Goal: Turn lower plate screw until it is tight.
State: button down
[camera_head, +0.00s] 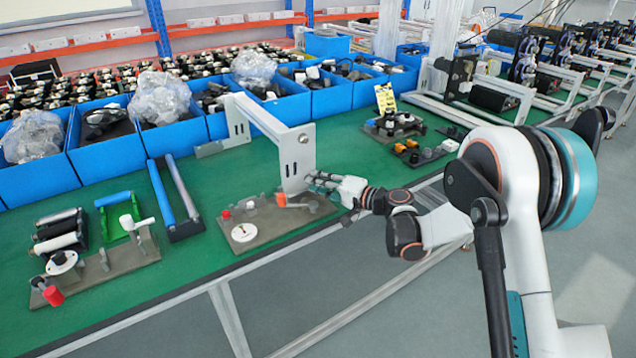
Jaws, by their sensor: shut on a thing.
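An upright light-grey metal plate (297,148) with small holes stands on the green bench, at the near end of a white crossbar. My gripper (314,180) comes in from the right at the plate's lower right edge. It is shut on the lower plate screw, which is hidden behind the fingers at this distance. How far the screw sits in the plate cannot be seen.
Blue bins (105,150) line the back. Small black parts lie at right.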

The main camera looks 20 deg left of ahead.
jog(key=m+y, duration=0.1)
jog(key=m, duration=0.3)
jog(key=shift+d+f+m+y, duration=0.1)
jog(key=shift+f+m+y, duration=0.2)
jog(key=shift+f+y, duration=0.1)
jog(key=shift+d, duration=0.1)
dwell(1.4)
jog(key=c, duration=1.5)
grip_release()
jog(key=shift+m+t, duration=0.3)
jog(key=shift+t, duration=0.1)
jog(key=shift+r, duration=0.1)
jog(key=shift+v, duration=4)
jog(key=shift+w, duration=0.15)
